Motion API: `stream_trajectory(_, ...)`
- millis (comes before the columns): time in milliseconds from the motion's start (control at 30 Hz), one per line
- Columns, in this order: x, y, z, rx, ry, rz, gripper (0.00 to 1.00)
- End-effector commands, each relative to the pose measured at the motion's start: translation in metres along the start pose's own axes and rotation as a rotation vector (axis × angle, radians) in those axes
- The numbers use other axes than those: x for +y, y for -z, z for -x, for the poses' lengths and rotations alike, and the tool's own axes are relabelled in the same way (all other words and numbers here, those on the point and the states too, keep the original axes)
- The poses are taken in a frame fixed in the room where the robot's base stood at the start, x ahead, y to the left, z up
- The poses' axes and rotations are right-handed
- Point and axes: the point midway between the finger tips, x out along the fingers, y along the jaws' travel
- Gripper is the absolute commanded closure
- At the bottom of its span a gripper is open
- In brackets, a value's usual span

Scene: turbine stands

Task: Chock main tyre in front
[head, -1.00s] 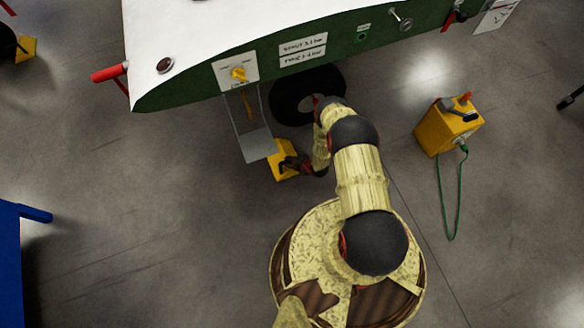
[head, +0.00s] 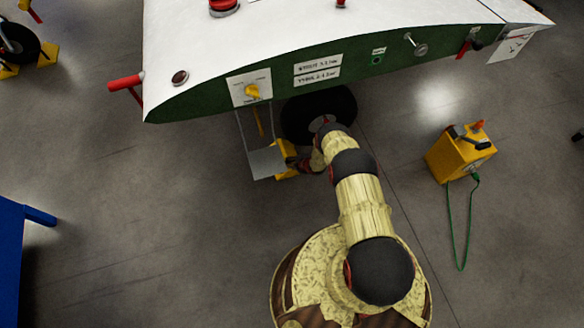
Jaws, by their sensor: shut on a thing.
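The black main tyre (head: 326,122) stands under the edge of the white and green wing (head: 370,66), its upper part hidden by it. My gripper (head: 296,163) is shut on a yellow chock (head: 287,149) and holds it just below and left of the tyre in the picture. The chock is partly hidden by the grey step plate and by my gripper. Whether it rests on the floor or touches the tyre cannot be told. My arm covers part of the tyre's lower side.
The step plate (head: 266,163) hangs from the wing close to the chock. A yellow box (head: 456,156) with a green cable stands at right. A blue frame (head: 12,250) is at left. Another wheel (head: 20,42) with yellow chocks is at top left. Open floor lies between.

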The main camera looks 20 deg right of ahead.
Motion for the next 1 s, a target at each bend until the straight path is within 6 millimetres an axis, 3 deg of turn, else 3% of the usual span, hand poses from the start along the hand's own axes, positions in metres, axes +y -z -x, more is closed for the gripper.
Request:
stream_trajectory(500,0.039,-0.011,-0.036,0.000,-0.002,0.001,1.00)
stream_trajectory(1000,0.043,-0.012,-0.040,0.000,-0.002,0.000,1.00)
